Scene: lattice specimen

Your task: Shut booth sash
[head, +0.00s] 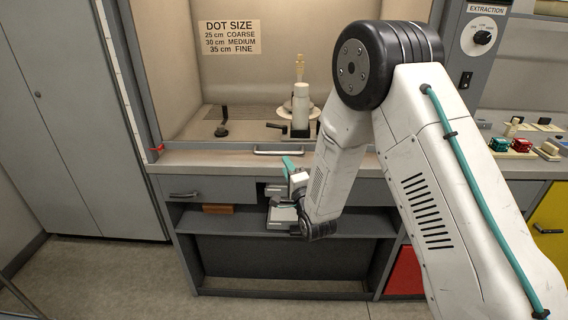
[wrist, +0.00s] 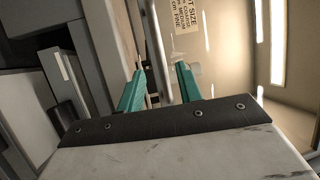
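The booth (head: 190,70) stands ahead, with a lit beige interior. A pale bar handle (head: 278,150) runs level along the lower front of its opening. I cannot clearly make out the sash pane or how far it is open. My gripper (head: 289,164) is just below the handle's right part, in front of the counter edge. In the wrist view its two teal fingers (wrist: 160,82) are apart. A pale bar (wrist: 157,45) shows in the gap ahead of them, apparently the handle. I see nothing held, and cannot tell whether the bar reaches between the fingertips.
Below the counter are a drawer (head: 195,190) and an open shelf with a brown block (head: 218,209). A grey cabinet (head: 75,110) stands left. An extraction dial (head: 482,37) is at right.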

